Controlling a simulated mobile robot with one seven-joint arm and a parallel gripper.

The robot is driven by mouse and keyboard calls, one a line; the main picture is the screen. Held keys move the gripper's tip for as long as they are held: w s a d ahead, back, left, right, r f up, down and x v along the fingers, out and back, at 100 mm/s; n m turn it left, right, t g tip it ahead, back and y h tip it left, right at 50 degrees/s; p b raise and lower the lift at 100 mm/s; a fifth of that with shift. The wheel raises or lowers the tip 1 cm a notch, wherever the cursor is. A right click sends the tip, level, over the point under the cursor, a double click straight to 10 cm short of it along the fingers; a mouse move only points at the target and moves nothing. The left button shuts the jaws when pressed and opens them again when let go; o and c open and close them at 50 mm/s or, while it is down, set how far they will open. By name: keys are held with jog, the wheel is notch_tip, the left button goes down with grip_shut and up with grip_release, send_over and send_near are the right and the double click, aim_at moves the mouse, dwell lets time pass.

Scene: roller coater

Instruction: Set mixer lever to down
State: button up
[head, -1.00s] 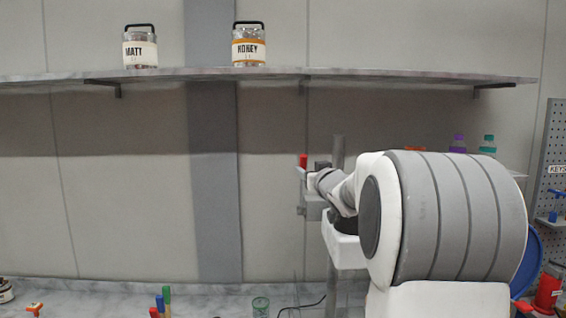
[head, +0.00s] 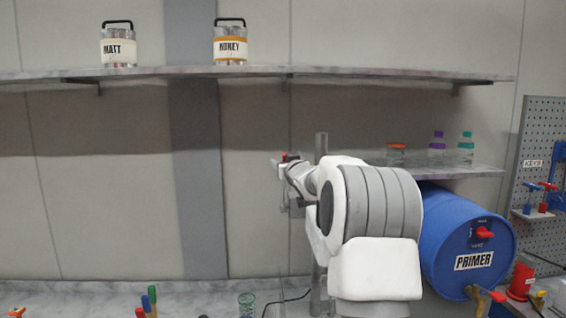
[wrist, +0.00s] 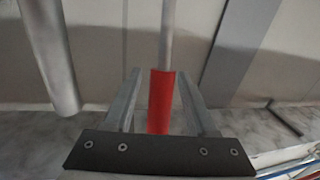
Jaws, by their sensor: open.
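The mixer lever has a red handle (wrist: 160,100) on a thin grey rod (wrist: 167,35). In the wrist view it lies between the two fingers of my gripper (wrist: 159,74), which is open, with a gap showing on each side of the handle. In the head view only a small red tip of the lever (head: 284,157) shows, beside a grey upright post (head: 321,145). My arm hides most of the mixer and my gripper there.
A long shelf (head: 380,72) carries jars marked MATT (head: 118,50) and HONEY (head: 230,47). Markers (head: 150,300) stand on the counter.

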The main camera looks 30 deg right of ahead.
grip_shut()
dwell(1.3)
